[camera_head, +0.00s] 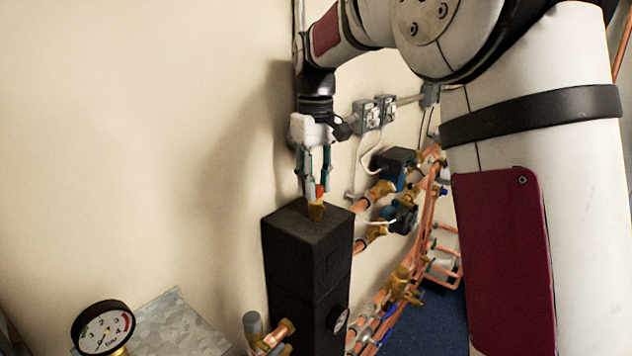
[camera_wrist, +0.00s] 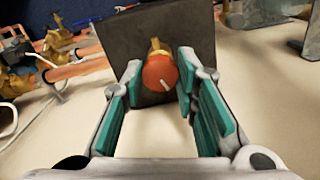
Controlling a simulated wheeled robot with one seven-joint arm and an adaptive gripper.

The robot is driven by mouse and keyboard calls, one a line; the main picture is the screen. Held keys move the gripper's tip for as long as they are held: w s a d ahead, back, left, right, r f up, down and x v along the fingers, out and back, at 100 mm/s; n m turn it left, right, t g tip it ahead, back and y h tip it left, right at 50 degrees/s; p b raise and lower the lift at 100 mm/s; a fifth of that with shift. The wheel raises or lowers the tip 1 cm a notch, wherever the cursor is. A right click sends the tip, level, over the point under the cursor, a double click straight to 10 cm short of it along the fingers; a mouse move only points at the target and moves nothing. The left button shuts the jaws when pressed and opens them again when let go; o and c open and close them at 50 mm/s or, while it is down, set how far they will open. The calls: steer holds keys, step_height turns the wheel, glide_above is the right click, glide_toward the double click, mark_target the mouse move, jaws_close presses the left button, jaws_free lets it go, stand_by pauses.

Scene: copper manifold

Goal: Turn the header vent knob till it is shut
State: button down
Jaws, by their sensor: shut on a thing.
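The header vent knob (camera_wrist: 160,73) is a round orange-red cap with a pale line on its face, pointing to the lower right in the wrist view. In the head view the knob (camera_head: 320,190) shows as a small red patch above its brass vent body (camera_head: 316,211), on top of the black block (camera_head: 305,222). My gripper (camera_head: 317,184) points straight down from above. Its teal-padded fingers (camera_wrist: 159,80) stand on either side of the knob and are shut on it. The fingers partly hide the knob in the head view.
A round pressure gauge (camera_head: 103,328) stands at the lower left. Copper pipes (camera_head: 428,215) with brass valves and dark actuators (camera_head: 395,163) run along the wall right of the block. Grey boxes (camera_head: 367,115) are mounted on the wall behind my wrist.

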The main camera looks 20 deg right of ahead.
steer(key=shift+m, duration=2.2)
steer(key=c, duration=1.2)
jaws_free()
steer(key=shift+c, duration=0.2)
step_height(320, 180, up, 12)
steer(key=shift+s, duration=0.1)
